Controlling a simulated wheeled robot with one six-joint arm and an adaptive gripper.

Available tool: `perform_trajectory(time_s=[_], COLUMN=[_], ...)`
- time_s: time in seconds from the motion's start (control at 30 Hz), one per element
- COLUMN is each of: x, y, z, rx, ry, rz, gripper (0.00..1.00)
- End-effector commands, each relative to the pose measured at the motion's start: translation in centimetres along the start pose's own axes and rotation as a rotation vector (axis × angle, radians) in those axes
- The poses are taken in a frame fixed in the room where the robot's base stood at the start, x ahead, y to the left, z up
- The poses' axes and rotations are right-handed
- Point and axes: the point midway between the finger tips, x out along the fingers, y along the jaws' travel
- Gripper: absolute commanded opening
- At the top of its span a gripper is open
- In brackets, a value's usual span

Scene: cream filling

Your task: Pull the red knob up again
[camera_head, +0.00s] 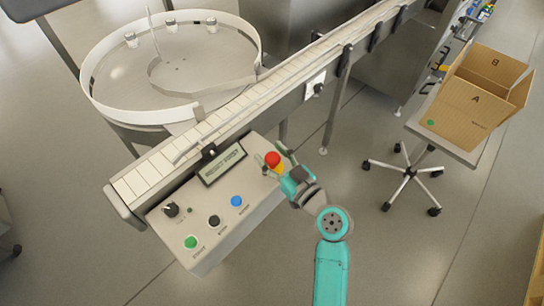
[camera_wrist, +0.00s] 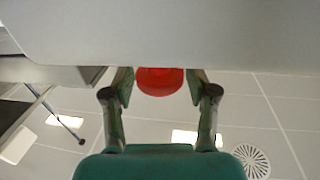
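The red knob (camera_head: 272,159) sits on a yellow base at the upper right corner of the control panel (camera_head: 218,215). My gripper (camera_head: 272,155) is at the knob, with one finger on each side of it. In the wrist view the knob (camera_wrist: 160,81) is between the two fingertips (camera_wrist: 160,84), close to both pads. The fingers look spread in the head view, and I see no clear grip on the knob. The knob's far side and its base are hidden in the wrist view.
The panel also carries a display (camera_head: 222,166), a black dial (camera_head: 171,210), and green, black and blue buttons. A conveyor (camera_head: 230,112) runs behind it, with a round feeder bowl (camera_head: 108,105) beyond. A cardboard box (camera_head: 468,108) stands on a wheeled stand at right.

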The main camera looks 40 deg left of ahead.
Motion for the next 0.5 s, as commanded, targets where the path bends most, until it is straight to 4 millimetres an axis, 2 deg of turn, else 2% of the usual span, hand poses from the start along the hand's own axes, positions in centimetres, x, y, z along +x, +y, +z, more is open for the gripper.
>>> perform_trajectory(time_s=[0.33, 0.5], x=[-0.2, -1.8], y=[0.0, 0.0], z=[0.3, 0.4], rx=[0.002, 0.003], ry=[-0.005, -0.005], rz=[0.0, 0.002], gripper=[0.68, 0.68])
